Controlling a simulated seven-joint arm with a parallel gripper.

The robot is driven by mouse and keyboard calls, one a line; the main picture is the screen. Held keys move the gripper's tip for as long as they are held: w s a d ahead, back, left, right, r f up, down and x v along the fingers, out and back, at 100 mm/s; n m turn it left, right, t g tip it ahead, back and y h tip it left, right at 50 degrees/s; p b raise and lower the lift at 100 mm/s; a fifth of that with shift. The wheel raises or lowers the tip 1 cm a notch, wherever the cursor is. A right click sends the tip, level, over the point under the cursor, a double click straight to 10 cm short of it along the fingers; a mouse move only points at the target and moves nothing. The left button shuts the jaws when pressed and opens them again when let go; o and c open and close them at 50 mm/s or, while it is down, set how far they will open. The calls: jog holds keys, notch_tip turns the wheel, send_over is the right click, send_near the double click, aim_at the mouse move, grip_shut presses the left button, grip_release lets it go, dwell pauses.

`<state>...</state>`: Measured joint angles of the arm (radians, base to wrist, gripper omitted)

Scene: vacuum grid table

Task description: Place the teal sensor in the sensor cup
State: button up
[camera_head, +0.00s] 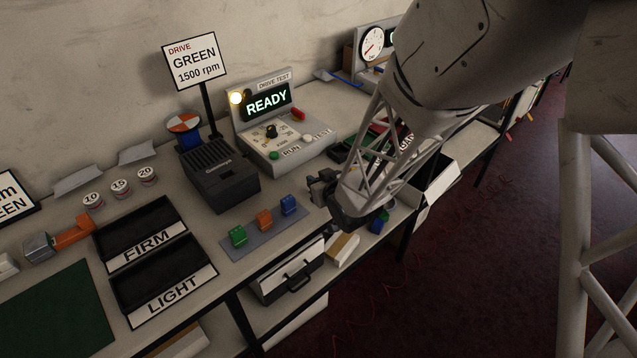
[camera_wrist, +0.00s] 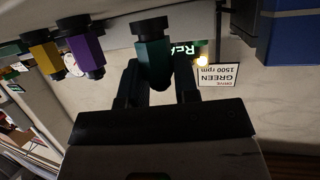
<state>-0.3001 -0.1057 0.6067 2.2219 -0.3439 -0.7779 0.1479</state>
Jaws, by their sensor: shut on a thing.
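My gripper (camera_wrist: 158,72) is shut on the teal sensor (camera_wrist: 153,55), a six-sided body with a black end, in the wrist view. That view is upside down, so the black end faces down toward the bench. I cannot tell whether it touches anything. In the head view my gripper (camera_head: 320,189) is low over the bench's front edge, right of the grey strip with coloured blocks. The teal sensor cannot be made out there. I cannot identify the sensor cup in either view.
A purple sensor (camera_wrist: 84,48) and a yellow sensor (camera_wrist: 45,55) stand beside the held one. The READY drive test box (camera_head: 277,125), a dark grey machine (camera_head: 222,178) and a strip with green, orange and blue blocks (camera_head: 262,238) are nearby. FIRM and LIGHT trays (camera_head: 150,245) lie left.

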jog(key=shift+f, duration=0.45)
jog(key=shift+f, duration=0.25)
jog(key=o, duration=0.9)
jog(key=shift+v, duration=3.9)
jog(key=shift+a, duration=0.1)
